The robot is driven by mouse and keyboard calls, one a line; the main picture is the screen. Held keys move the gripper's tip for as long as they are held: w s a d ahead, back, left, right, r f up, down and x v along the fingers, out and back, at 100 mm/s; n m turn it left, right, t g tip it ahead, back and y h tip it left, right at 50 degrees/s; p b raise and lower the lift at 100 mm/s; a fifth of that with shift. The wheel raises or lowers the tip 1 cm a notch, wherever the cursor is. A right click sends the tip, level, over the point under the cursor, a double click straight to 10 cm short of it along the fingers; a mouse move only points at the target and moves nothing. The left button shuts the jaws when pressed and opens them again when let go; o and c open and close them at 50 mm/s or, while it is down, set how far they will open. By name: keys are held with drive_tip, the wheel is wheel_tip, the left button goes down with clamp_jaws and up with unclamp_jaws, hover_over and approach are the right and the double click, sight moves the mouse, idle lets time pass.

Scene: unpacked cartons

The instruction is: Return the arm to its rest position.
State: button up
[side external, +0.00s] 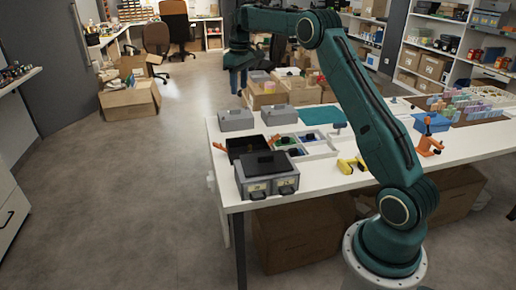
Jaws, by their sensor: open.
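My gripper (240,76) hangs at the end of my teal arm in the side external view, at the upper middle. It points down and is open, with nothing seen between its fingers. It is in the air, apart from the table (340,196) and the things on it. In the picture it shows above the grey boxes at the table's far left. The fingers are small and dark, so their details are hard to see.
Two grey boxes (236,120), a dark open bin (247,147), a grey two-drawer unit (267,175) and a white divided tray (318,146) stand at the table's left. A yellow tool (351,165), an orange stand (429,142) and a blue bin (432,122) are farther right. Cartons (266,97) stand behind.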

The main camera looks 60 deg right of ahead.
drive_tip(key=s+a+r+t, duration=0.1)
drive_tip(key=s+a+r, duration=0.5)
drive_tip(key=s+a, duration=0.25)
drive_tip(key=s+a+r+t, duration=0.2)
drive_tip(key=s+a+r, duration=0.45)
drive_tip(key=a, duration=0.25)
drive_tip(key=s+a+f, duration=0.2)
drive_tip(key=s+a, duration=0.1)
drive_tip(key=s, duration=0.4)
drive_tip(key=s+a+f+t, duration=0.1)
drive_tip(key=s+a+f, duration=0.2)
drive_tip(key=s, duration=0.4)
drive_tip(key=s+a+f, duration=0.3)
drive_tip(key=s, duration=0.4)
drive_tip(key=shift+f+t, duration=0.15)
drive_tip(key=shift+t, duration=0.25)
